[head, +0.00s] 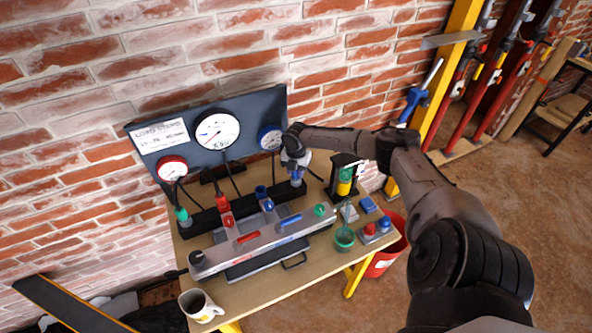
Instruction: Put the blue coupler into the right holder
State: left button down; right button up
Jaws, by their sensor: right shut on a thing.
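My right gripper (296,166) reaches in from the right and points down at the right end of a long black bar (240,207) on the table. It is shut on the blue coupler (296,175), which shows just below the fingers, at or just over the right holder at that end. The fingers and wrist hide part of the coupler, so I cannot tell if it is seated. A green coupler (182,214) stands at the bar's left end and a red coupler (222,203) stands further right. My left gripper is not in view.
A gauge panel (175,160) stands behind the bar, with hoses hanging down. A grey manifold (265,241) with coloured handles lies in front. A mug (200,306), green cup (344,238) and black-yellow stand (345,182) are on the table. A red bucket (388,252) stands on the floor.

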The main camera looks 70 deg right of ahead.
jog(key=shift+f, duration=0.15)
dwell(0.6)
jog(key=o, duration=1.5)
jog(key=shift+r, duration=0.2)
jog(key=shift+r+p, duration=0.45)
jog(key=shift+p, duration=0.2)
notch_tip(320, 180, up, 4)
jog(key=p, duration=0.4)
jog(key=shift+r, duration=0.25)
jog(key=shift+r+p, duration=1.15)
jog(key=shift+p, duration=0.1)
